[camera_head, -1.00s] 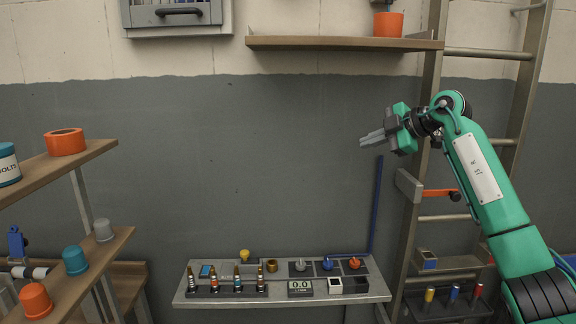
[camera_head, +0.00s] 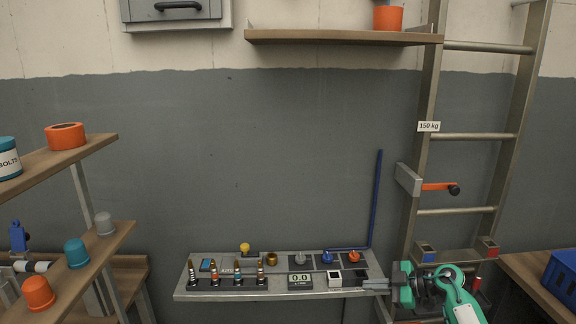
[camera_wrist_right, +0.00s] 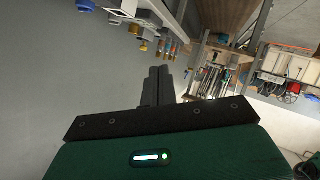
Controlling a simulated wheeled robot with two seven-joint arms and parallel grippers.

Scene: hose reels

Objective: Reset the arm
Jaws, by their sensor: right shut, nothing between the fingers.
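My right arm is green, low at the right in the head view. Its right gripper (camera_head: 376,286) points left at the right end of the grey bench (camera_head: 230,294). The fingers are closed together and hold nothing. In the right wrist view the shut gripper (camera_wrist_right: 158,86) shows dark fingers side by side with empty space around them. I cannot tell whether the fingertips touch the bench end or only overlap it in the picture. My left gripper is out of view.
A ladder (camera_head: 470,137) with a 150 kg label (camera_head: 428,126) stands behind my right arm. The bench carries a display (camera_head: 300,281), several nozzles and knobs. A blue pipe (camera_head: 376,200) rises behind it. Shelves (camera_head: 85,150) with cups stand at left. The middle wall space is clear.

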